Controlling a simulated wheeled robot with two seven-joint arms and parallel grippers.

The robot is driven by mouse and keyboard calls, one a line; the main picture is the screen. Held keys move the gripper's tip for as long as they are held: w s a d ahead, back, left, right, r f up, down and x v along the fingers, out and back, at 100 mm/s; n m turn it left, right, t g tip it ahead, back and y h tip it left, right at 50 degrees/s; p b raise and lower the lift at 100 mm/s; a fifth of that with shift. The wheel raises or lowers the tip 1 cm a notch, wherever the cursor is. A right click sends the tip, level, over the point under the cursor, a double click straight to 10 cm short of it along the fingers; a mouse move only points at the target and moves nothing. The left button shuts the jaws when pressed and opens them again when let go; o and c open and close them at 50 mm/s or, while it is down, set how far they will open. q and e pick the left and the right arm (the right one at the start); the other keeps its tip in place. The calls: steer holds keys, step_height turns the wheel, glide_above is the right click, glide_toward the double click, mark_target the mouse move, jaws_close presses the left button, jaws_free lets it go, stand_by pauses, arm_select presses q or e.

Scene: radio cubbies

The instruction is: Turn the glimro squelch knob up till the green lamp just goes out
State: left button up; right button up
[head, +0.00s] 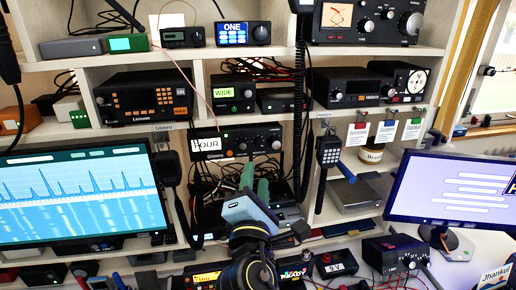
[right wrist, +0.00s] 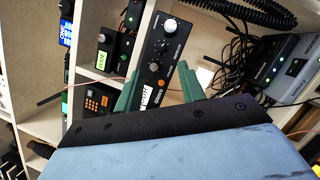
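The Glimro radio (head: 236,141) is a black unit in the middle cubby, with a lit white display reading "HOUR" and several knobs on its front. It also shows, turned on its side, in the right wrist view (right wrist: 177,52). I cannot read which knob is squelch, and the green lamp is too small to judge. My right gripper (head: 255,181) is below and in front of the radio. Its two green fingers stand apart in the right wrist view (right wrist: 160,72), with the radio's front between them in the picture and nothing held. My left gripper is not in view.
A black coiled cord (head: 299,105) hangs right of the radio, beside a hanging keypad handset (head: 329,151). A green-display radio (head: 233,93) sits on the shelf above. Screens stand left (head: 80,195) and right (head: 455,190). Cables and devices crowd the desk below.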

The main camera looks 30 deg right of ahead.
mark_target(259, 146)
steer(key=p+x, duration=0.1)
steer(key=x, duration=0.7)
steer(key=shift+w, duration=0.1)
steer(key=shift+w+d+r, duration=0.1)
steer(key=shift+w+d, duration=0.2)
steer(key=shift+w, duration=0.25)
jaws_close()
